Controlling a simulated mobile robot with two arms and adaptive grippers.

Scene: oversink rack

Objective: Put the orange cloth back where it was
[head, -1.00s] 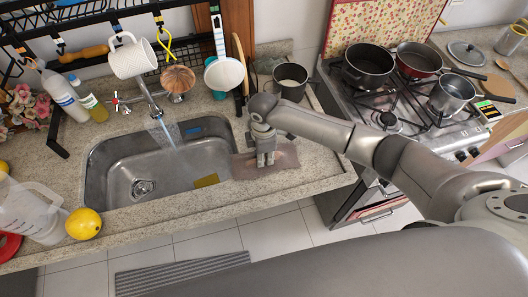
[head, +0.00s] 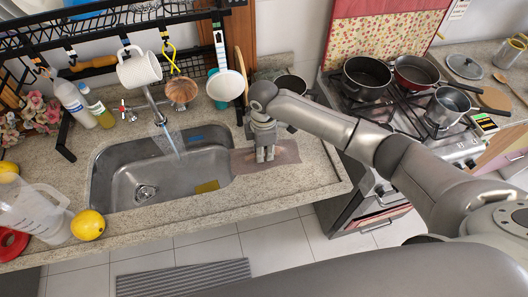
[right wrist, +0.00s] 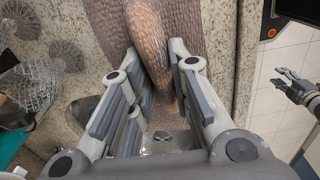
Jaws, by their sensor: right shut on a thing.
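A brownish cloth (head: 286,150), the nearest match to the orange cloth, lies spread on the counter along the right edge of the sink in the head view. My right gripper (head: 265,157) points straight down over its middle. In the right wrist view my right gripper (right wrist: 160,85) is shut on a raised, bunched fold of the cloth (right wrist: 148,40). The rest of the cloth lies flat around the fold. My left gripper (right wrist: 294,88) shows at the right edge of the right wrist view, over the floor, fingers apart and empty.
The steel sink (head: 125,185) has a running tap (head: 160,120) and a yellow sponge-like piece (head: 207,187). A dark pot (head: 291,86) stands behind my right gripper. A stove (head: 400,125) with pans is at right.

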